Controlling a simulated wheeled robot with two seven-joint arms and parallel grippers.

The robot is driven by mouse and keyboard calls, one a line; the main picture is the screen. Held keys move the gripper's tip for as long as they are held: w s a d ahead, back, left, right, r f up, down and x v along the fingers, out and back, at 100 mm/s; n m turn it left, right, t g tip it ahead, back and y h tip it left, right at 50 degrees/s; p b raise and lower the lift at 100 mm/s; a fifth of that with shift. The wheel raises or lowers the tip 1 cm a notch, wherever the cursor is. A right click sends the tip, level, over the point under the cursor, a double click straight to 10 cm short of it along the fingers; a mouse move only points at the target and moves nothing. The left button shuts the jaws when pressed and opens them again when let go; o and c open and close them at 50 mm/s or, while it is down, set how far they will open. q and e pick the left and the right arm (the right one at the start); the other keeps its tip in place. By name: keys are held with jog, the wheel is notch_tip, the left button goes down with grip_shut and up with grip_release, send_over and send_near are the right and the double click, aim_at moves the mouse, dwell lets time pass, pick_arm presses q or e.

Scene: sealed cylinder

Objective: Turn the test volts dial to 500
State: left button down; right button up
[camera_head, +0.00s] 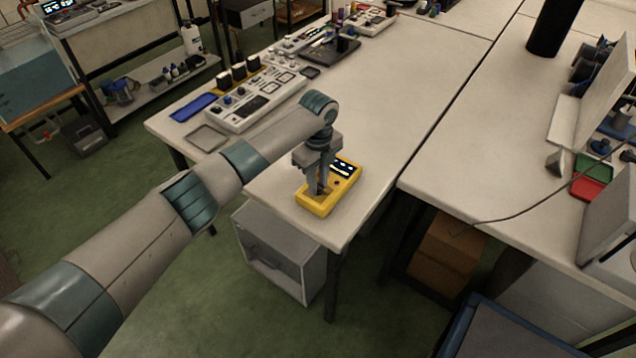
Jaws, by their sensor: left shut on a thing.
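A yellow handheld tester (349,174) lies on the white bench near its front corner, with a dark display at its far end. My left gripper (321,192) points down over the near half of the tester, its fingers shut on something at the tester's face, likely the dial. The dial itself is hidden by the fingers, so its setting cannot be read. My right gripper is not in view.
The white bench (385,110) is clear to the right of the tester. A white control panel (255,100), a blue tray (195,107) and a grey tray (207,138) lie behind my left arm. A red bin (590,189) stands on the right bench.

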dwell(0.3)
pick_arm(q)
jog(key=c, duration=1.5)
grip_release()
jog(key=shift+c, duration=0.2)
jog(key=shift+r, duration=0.1)
notch_tip(320, 180, up, 17)
jog(key=b, duration=0.4)
jog(key=shift+r, duration=0.15)
